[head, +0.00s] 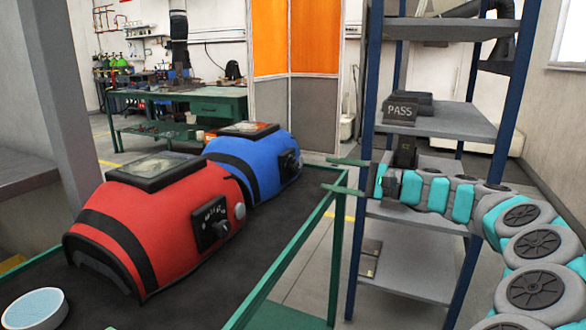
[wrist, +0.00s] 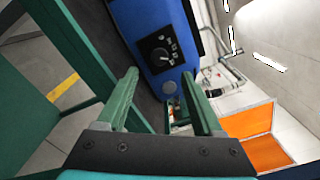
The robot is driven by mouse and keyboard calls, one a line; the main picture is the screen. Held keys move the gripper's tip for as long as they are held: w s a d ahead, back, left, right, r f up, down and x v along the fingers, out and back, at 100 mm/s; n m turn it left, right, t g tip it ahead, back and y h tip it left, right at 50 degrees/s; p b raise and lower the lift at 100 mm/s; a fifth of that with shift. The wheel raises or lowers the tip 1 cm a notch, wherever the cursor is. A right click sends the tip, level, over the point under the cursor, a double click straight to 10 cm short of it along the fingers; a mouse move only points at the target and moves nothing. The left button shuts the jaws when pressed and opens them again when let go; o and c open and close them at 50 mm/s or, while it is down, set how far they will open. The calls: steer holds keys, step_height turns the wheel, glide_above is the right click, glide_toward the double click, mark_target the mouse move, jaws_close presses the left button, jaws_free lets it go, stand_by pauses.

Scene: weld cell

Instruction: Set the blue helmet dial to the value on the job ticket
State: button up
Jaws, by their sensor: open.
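The blue helmet (head: 240,158) lies on the dark bench top, behind the red helmet. Its dial (head: 290,161) is a black knob on a black plate on its right side. In the wrist view the dial (wrist: 160,56) shows with pale marks that are too small to read, on the blue shell (wrist: 138,18). My gripper (head: 328,174) is open and empty, to the right of the dial and apart from it. In the wrist view the dial appears just beyond the gap between my fingertips (wrist: 160,76). I cannot make out a job ticket.
The red helmet (head: 160,215) with its own dial (head: 212,224) stands nearer on the bench (head: 190,290). A round blue-and-white tin (head: 34,308) sits at the front left. A shelf rack (head: 440,120) with a PASS block (head: 399,112) stands close behind my arm.

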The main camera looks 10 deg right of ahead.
mark_target(299, 169)
steer(key=x, duration=0.7)
steer(key=shift+w+a+p, duration=0.2)
steer(key=shift+a+p, duration=0.15)
steer(key=shift+p, duration=0.05)
jaws_close()
